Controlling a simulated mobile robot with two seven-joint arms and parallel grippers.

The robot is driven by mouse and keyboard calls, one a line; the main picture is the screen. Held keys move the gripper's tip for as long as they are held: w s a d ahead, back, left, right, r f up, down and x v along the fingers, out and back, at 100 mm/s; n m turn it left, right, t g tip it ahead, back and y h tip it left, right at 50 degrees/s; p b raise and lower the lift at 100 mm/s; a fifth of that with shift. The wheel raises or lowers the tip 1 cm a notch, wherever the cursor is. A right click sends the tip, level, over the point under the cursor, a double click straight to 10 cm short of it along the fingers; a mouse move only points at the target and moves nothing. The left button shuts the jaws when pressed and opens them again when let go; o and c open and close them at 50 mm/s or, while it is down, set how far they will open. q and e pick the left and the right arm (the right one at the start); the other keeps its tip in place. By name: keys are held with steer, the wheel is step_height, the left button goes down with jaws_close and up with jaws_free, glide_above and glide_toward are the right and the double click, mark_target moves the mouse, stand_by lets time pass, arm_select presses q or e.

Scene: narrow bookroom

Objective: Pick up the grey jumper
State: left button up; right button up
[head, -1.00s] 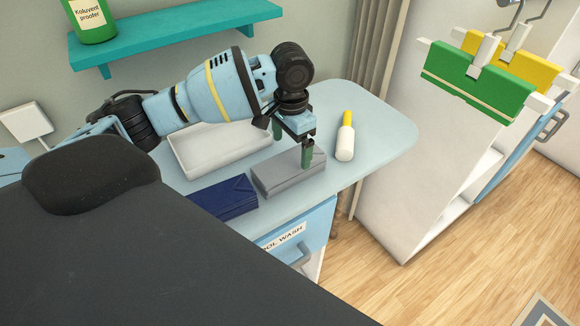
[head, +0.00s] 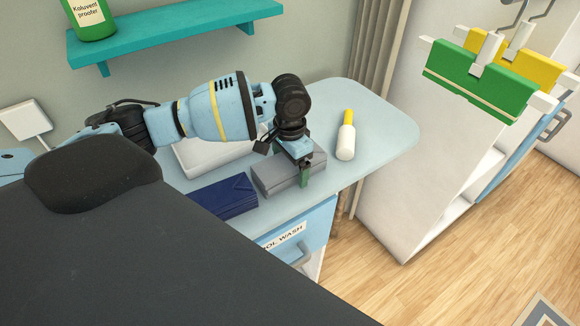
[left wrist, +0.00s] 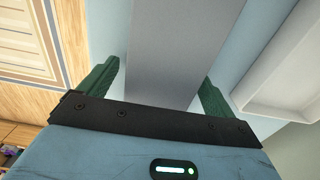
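The grey jumper (head: 275,179) is a flat folded block on the light blue counter, right of a folded navy garment (head: 223,197). My left gripper (head: 292,164) points down over the right part of the jumper, one green finger at its near side; the far finger is mostly hidden. In the left wrist view the jumper (left wrist: 172,45) lies between the two spread green fingers (left wrist: 156,90), with a narrow strip of counter visible beside it. The gripper is open, not closed on it. My right gripper is not in view.
A white tray (head: 192,160) lies behind the jumper and shows in the left wrist view (left wrist: 285,75). A white bottle with a yellow cap (head: 346,142) stands to the right on the counter (head: 385,135). A teal shelf (head: 180,30) hangs above; green and yellow hanging items (head: 478,80) are far right.

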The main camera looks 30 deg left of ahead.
arm_select(q)
steer(key=c, duration=1)
steer(key=shift+r, duration=0.1)
steer(key=shift+c, duration=0.2)
step_height(320, 180, up, 10)
steer(key=shift+f+p, duration=0.1)
steer(key=shift+p, duration=0.35)
steer(key=shift+s+d+f, duration=0.15)
steer(key=shift+s+d, duration=0.15)
steer(key=shift+d, duration=0.05)
steer(key=s+d+f+n, duration=0.2)
steer(key=s+d+n, duration=0.2)
steer(key=s+d, duration=0.3)
steer(key=s, duration=0.3)
steer(key=shift+d+f, duration=0.25)
steer(key=shift+d, duration=0.1)
